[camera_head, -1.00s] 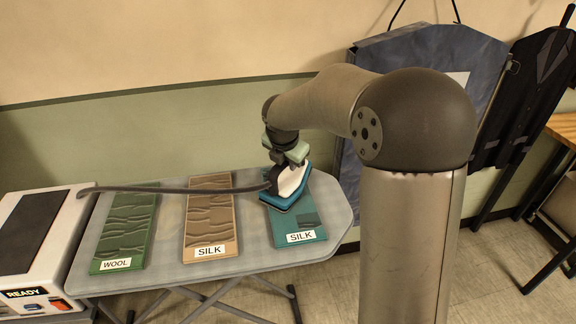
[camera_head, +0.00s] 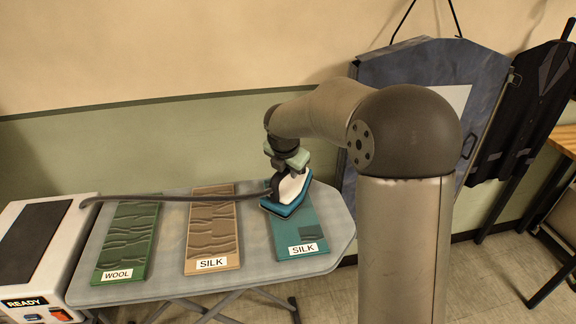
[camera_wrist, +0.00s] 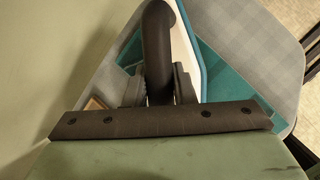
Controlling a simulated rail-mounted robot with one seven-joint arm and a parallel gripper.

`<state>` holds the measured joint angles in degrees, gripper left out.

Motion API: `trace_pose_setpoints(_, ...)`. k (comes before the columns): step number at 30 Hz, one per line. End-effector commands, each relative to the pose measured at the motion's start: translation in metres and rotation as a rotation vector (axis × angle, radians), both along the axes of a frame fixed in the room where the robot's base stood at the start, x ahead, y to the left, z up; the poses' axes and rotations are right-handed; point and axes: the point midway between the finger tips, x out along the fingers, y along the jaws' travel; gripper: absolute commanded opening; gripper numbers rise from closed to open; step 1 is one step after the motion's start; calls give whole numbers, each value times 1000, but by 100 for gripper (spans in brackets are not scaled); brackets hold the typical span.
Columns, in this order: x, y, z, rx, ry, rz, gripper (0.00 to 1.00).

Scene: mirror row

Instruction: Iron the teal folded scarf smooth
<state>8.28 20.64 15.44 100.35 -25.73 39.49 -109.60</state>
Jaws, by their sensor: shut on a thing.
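The teal folded scarf (camera_head: 296,233) lies flat at the right of the ironing board, with a label reading SILK at its near end. Most of it looks smooth; a darker patch shows near the label. My gripper (camera_head: 283,165) is shut on the handle of the iron (camera_head: 290,192), a white body with a blue base. The iron is over the scarf's far part and hides it; I cannot tell whether it touches. In the wrist view the jaws (camera_wrist: 158,85) close around the iron's dark handle (camera_wrist: 158,40), and teal cloth (camera_wrist: 235,85) shows beside it.
A brown SILK piece (camera_head: 212,235) and a green WOOL piece (camera_head: 128,240), both wrinkled, lie left on the ironing board (camera_head: 172,255). A dark cord runs from the iron to a white station (camera_head: 75,235) showing READY. Garments hang at right.

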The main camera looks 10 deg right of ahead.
Motion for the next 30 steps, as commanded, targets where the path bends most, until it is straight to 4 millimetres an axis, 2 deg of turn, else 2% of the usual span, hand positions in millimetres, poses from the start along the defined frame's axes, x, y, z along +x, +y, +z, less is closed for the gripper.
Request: trace_pose_setpoints(30, -82, 10, 2, 0, -3, 16, 0)
